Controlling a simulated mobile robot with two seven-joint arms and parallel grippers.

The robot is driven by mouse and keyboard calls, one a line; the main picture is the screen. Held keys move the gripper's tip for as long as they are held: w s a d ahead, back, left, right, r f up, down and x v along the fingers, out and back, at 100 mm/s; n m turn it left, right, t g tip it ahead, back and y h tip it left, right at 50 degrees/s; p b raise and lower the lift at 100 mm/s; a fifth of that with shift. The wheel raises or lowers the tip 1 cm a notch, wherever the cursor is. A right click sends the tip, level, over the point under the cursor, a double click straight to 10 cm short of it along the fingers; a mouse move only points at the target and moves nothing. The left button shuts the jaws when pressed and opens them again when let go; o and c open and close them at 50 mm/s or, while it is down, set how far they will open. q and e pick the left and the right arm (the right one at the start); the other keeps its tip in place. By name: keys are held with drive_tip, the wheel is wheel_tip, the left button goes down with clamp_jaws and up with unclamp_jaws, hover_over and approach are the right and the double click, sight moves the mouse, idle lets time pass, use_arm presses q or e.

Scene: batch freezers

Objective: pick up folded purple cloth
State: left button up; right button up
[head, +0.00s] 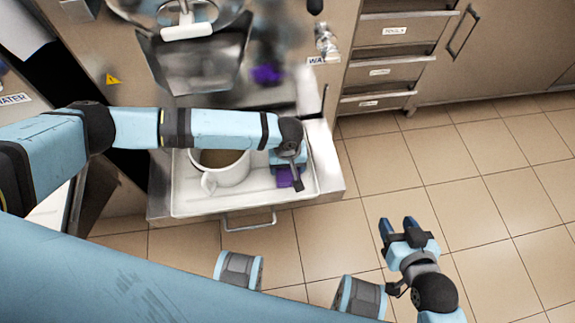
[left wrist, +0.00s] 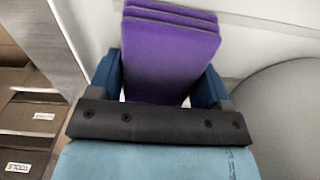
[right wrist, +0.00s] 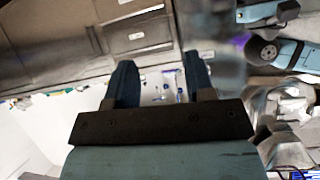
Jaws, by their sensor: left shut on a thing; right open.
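The folded purple cloth (head: 287,177) is in the white tray (head: 230,201), toward its right side, partly hidden under my left gripper (head: 292,172). In the left wrist view the cloth (left wrist: 170,50) is a stack of several purple layers between the two blue fingers, and my left gripper (left wrist: 165,88) is shut on it. I cannot tell whether the cloth still touches the tray. My right gripper (head: 398,222) is open and empty, over the floor to the right. Its two fingers also show apart in the right wrist view (right wrist: 160,85).
A white pitcher (head: 226,172) stands in the tray, just left of the cloth. A metal chute (head: 200,62) and machine front rise behind it. Steel drawers (head: 388,72) stand at the back right. The tiled floor (head: 480,185) on the right is clear.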

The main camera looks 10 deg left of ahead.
use_arm(q)
wheel_tip(320, 180, up, 20)
drive_tip(key=p, duration=0.4)
drive_tip(key=shift+p, duration=0.4)
use_arm(e)
drive_tip(key=shift+s+d+r+g, duration=0.25)
drive_tip(key=shift+d+r+g, duration=0.05)
drive_tip(key=shift+r, duration=0.15)
